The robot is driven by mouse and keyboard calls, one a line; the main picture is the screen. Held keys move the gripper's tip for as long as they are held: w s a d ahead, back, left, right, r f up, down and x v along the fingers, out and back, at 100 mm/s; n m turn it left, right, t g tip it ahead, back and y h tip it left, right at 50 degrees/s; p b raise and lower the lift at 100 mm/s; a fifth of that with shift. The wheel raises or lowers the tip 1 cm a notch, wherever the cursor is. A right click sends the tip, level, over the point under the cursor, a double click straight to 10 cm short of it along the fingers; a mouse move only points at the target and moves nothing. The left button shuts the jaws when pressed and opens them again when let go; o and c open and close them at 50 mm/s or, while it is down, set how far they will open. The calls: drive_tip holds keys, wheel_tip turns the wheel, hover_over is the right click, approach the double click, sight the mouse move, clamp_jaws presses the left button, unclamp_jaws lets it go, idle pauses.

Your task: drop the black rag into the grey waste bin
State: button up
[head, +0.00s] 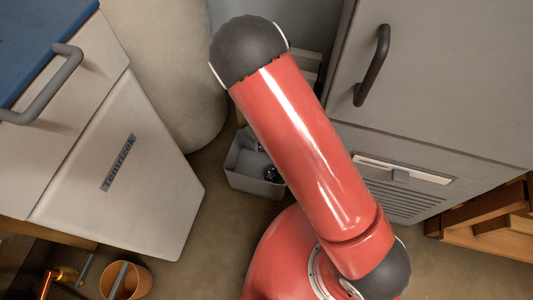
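A small grey bin (246,183) stands on the floor in the gap between the cabinets, partly covered by my red arm. A dark, crumpled or shiny item (271,174) shows at the bin's right side, inside it as far as I can see. I cannot tell whether it is the black rag. Something greyish also shows at the bin's back. No other black cloth is clearly visible. My gripper is not in view; only my red arm links with dark joints cross the middle of the picture.
A white cabinet (137,185) with a blue top is at left. A grey cabinet (450,70) with a dark handle is at right. A beige cylinder (165,70) stands behind. An orange pot (130,281) is at lower left, wooden crates (490,222) at right. Some floor is clear before the bin.

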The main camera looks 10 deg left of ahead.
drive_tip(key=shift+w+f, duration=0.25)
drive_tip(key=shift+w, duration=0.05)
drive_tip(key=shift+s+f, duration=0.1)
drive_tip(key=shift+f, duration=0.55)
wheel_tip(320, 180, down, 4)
drive_tip(key=b, duration=0.3)
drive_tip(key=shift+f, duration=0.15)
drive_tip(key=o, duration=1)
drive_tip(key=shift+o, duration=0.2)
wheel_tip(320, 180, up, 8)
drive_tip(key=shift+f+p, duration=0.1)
drive_tip(key=shift+p, duration=0.45)
